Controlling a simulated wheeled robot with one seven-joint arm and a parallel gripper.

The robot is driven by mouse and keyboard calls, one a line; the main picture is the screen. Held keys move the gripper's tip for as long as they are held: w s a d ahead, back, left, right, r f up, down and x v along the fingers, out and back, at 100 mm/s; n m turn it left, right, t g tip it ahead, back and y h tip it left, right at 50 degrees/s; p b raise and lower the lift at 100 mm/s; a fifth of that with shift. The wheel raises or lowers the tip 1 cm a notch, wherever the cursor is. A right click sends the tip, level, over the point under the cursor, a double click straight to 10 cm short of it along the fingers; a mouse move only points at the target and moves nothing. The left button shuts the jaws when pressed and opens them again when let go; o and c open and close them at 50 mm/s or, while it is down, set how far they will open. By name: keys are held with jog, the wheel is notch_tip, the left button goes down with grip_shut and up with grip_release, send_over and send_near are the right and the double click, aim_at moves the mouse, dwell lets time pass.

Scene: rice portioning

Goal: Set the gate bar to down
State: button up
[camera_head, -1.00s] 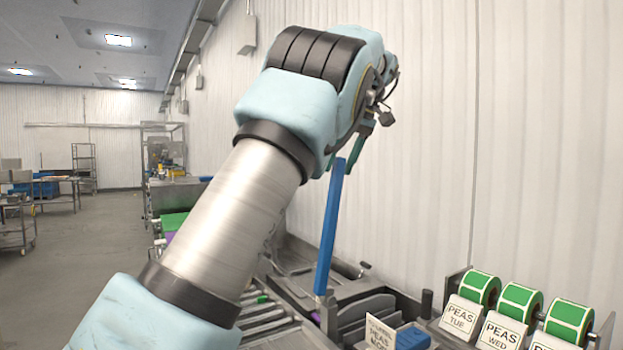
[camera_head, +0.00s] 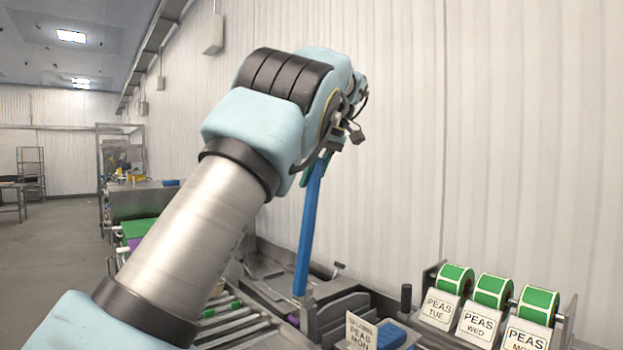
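The gate bar is a long blue bar (camera_head: 309,235) that stands nearly upright, its top leaning slightly right. Its lower end meets a grey bracket (camera_head: 302,308) beside the roller conveyor. My gripper (camera_head: 318,168) is at the bar's upper end, with green finger parts showing on both sides of it. My wrist hides most of the gripper and the bar's very top, so I cannot tell whether the fingers are closed on the bar.
The roller conveyor (camera_head: 228,320) runs below my arm. A white corrugated wall (camera_head: 400,130) stands close behind.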

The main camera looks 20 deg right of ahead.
grip_shut()
dwell(0.9)
